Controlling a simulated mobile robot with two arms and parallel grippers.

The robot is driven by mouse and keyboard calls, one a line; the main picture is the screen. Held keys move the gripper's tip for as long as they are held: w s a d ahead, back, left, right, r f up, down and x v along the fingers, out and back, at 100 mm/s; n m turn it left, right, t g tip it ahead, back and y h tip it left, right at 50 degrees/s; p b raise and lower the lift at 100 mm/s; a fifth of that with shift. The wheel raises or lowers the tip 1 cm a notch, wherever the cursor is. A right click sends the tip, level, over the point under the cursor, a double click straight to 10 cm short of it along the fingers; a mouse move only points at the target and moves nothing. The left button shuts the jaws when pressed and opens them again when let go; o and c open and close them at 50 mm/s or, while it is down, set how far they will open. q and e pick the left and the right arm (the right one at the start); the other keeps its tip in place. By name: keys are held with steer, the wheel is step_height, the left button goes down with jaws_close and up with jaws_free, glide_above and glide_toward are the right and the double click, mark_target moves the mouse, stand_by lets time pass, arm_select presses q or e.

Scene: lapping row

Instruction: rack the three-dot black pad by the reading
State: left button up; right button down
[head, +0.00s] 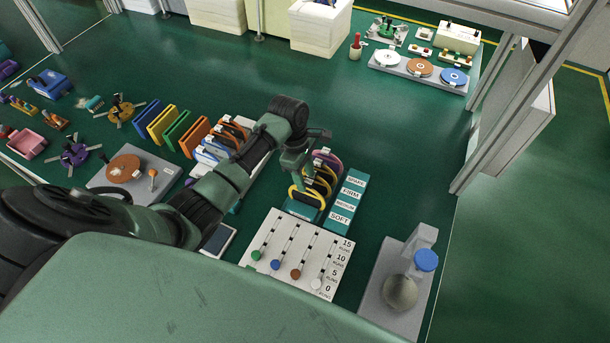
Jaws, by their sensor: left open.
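My left gripper (298,170) is open. It hangs directly over or beside the pad rack, and I cannot tell whether it touches anything there. The teal rack (305,212) holds several upright ring-edged pads with yellow rims (298,197) and a purple one (328,156). Its label strip (345,200) reads SPARE, FIRM, MEDIUM and SOFT. A three-dot black pad cannot be made out; no dots are legible, and my arm hides part of the rack. A grey tester (408,270) with a blue cap and a round grey part stands at right front. My right gripper is not in view.
A white slider board (296,252) with coloured knobs and a 0 to 15 scale lies in front of the rack. Coloured upright plates (178,130) stand left of my arm. A grey tray (420,72) of discs is at the back. Green surface behind the rack is clear.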

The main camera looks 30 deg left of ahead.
arm_select(q)
step_height(320, 180, up, 8)
steer(key=a+b, duration=0.1)
steer(key=shift+a+f, duration=0.15)
steer(key=shift+a, duration=0.05)
steer(key=shift+f, duration=0.1)
stand_by(0.5)
